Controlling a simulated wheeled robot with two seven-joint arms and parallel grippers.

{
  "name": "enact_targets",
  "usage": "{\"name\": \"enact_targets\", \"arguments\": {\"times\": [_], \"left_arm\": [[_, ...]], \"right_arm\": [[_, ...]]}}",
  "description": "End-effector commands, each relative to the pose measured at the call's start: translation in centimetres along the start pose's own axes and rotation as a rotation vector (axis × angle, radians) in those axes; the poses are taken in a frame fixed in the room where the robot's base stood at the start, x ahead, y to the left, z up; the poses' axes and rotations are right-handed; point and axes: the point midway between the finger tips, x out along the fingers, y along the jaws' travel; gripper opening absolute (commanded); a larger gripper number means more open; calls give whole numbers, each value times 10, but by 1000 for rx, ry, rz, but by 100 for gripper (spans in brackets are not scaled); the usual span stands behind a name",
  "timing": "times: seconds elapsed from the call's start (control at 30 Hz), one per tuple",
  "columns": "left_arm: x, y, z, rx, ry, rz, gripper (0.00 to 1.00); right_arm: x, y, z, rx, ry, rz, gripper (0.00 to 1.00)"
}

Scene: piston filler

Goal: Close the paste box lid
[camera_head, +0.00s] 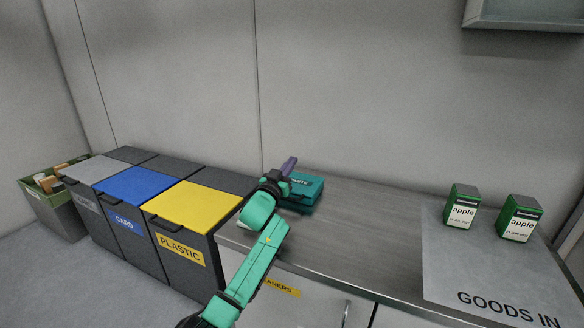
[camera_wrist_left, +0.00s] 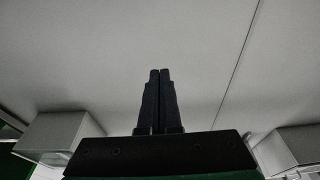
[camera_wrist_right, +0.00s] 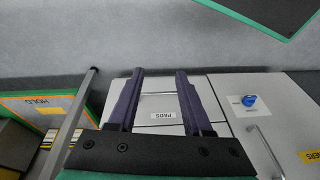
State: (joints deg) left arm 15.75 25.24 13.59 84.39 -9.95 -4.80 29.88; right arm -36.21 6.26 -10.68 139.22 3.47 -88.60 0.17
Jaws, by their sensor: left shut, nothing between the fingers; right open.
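The paste box (camera_head: 305,191) is a small teal box with white lettering, partly readable, on the grey counter near the back wall in the head view. My left gripper (camera_head: 289,165) is up against its left side in the picture and covers part of it. I cannot tell whether they touch, or whether the lid is fully down. In the left wrist view the left gripper's fingers (camera_wrist_left: 160,74) are together and empty, with bare wall behind. In the right wrist view my right gripper (camera_wrist_right: 158,75) is open and empty, in front of cupboard fronts.
Bins with yellow (camera_head: 192,206) and blue (camera_head: 136,184) lids stand left of the counter (camera_head: 370,217). The counter's middle is clear.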

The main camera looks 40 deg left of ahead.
Motion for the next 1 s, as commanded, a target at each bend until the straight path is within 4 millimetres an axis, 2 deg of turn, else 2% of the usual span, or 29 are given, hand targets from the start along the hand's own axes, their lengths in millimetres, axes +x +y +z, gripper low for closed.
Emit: {"name": "enact_targets", "arguments": {"times": [0.03, 0.1, 0.33, 0.6, 1.0], "left_arm": [[-3, 0, 7, -4, 16, -1, 0], [-7, 0, 9, 0, 18, 0, 0], [-15, 0, 16, 0, 17, 1, 0], [-19, 0, 20, 0, 16, 0, 0], [-19, 0, 20, -1, 16, 0, 0]], "right_arm": [[15, -5, -3, -10, 36, -14, 50], [27, -13, -12, -21, 97, -36, 50], [51, -33, -29, -36, 238, -91, 50], [58, -42, -37, -39, 305, -117, 50], [59, -43, -38, -39, 309, -118, 50]]}}
